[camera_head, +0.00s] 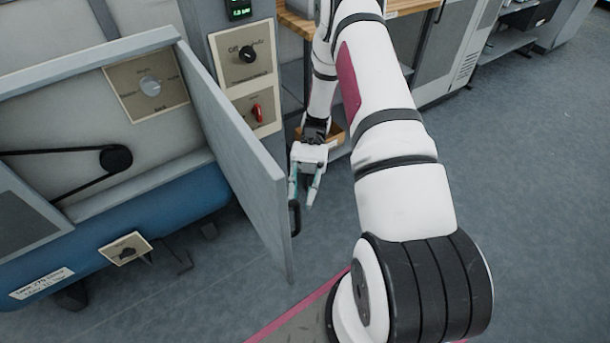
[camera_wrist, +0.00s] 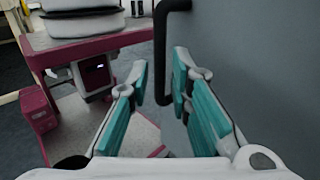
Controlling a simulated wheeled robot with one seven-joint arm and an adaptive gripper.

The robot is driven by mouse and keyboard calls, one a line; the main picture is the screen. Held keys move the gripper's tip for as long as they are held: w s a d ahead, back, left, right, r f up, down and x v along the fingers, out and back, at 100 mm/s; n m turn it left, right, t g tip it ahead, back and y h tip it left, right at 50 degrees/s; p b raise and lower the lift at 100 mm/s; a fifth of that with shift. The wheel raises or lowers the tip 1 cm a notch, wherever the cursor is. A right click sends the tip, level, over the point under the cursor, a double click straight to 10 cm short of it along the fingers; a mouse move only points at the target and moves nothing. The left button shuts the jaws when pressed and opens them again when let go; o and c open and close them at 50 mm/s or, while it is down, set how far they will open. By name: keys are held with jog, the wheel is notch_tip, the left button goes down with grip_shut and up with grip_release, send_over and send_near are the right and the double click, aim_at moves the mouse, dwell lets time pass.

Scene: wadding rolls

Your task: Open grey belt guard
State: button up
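The grey belt guard (camera_head: 240,165) is a hinged panel standing swung out from the machine, with the belt (camera_head: 82,186) and black pulley (camera_head: 116,158) exposed behind it. Its black handle (camera_head: 295,218) is on the outer face near the free edge. My gripper (camera_head: 303,195) is just beside that face, close to the handle. In the wrist view, my gripper (camera_wrist: 160,78) has its teal-padded fingers apart. The black handle (camera_wrist: 162,55) appears between the fingertips, and the guard (camera_wrist: 265,60) fills the right side. I cannot tell whether the fingers touch the handle.
A control panel with a knob (camera_head: 247,53) and a red switch (camera_head: 257,112) stands behind the guard. A blue machine body (camera_head: 150,220) lies below the belt. A wooden-topped bench (camera_head: 297,22) is at the back. Grey floor (camera_head: 530,170) is open to the right.

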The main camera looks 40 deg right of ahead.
jog(key=v, duration=0.7)
dwell(0.4)
jog(key=s+a+r+n+t+h+p, duration=0.2)
jog(key=a+r+t+h+p, duration=0.15)
jog(key=r, duration=0.75)
jog(key=s+a+r+n+t+h+p, duration=0.2)
jog(key=r+h, duration=0.3)
jog(key=r, duration=0.6)
jog(key=s+a+r+n+t+h+p, duration=0.2)
jog(key=s+r+t+p, duration=0.1)
jog(key=s+r+t, duration=0.2)
jog(key=s+a+r+n+t+h+p, duration=0.2)
jog(key=s+r+t, duration=0.4)
jog(key=s+r, duration=0.3)
jog(key=shift+s+r+n+p, duration=0.25)
jog(key=shift+r+n+p, duration=0.1)
jog(key=shift+n+p, duration=0.15)
